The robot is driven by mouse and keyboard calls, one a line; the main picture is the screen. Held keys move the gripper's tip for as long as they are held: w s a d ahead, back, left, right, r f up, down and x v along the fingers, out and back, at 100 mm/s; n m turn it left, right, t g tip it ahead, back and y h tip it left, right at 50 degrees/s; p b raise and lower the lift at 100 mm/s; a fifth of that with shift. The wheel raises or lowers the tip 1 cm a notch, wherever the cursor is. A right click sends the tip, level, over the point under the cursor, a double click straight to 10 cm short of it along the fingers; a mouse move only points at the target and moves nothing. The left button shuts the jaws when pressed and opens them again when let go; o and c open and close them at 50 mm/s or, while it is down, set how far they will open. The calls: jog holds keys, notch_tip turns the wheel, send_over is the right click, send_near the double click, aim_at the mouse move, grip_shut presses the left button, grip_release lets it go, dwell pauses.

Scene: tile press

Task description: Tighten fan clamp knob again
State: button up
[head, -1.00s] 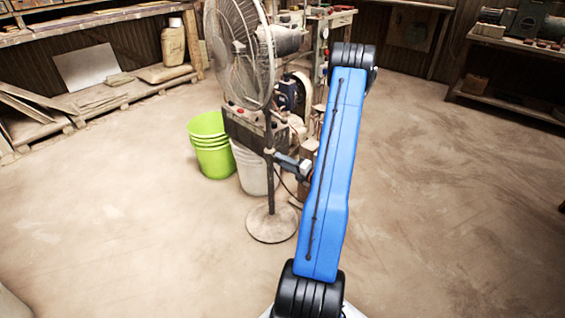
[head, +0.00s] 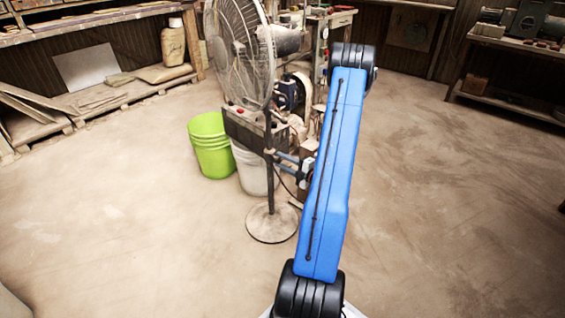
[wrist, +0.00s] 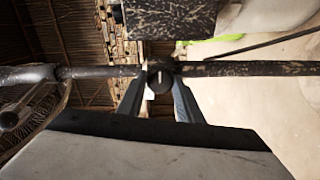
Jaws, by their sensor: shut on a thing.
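The pedestal fan (head: 240,50) stands upright on a round base (head: 270,224), with a dark vertical pole. The clamp knob (wrist: 160,81), a small dark round piece with a pale mark, sits on the pole (wrist: 250,68) in the wrist view. My gripper (wrist: 159,92) has one finger on each side of the knob and is shut on it. In the head view my gripper (head: 284,162) reaches the pole from the right at the clamp's height. The knob is too small to make out there.
Shelving (head: 90,105) lines the left wall. The floor at right is clear.

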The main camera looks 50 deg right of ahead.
jog(key=o, duration=1)
jog(key=shift+d, duration=0.1)
jog(key=shift+o, duration=0.2)
jog(key=shift+s, duration=0.1)
jog(key=s+d, duration=0.1)
jog(key=s, duration=1.6)
jog(key=shift+d, duration=0.15)
jog(key=shift+s, duration=0.1)
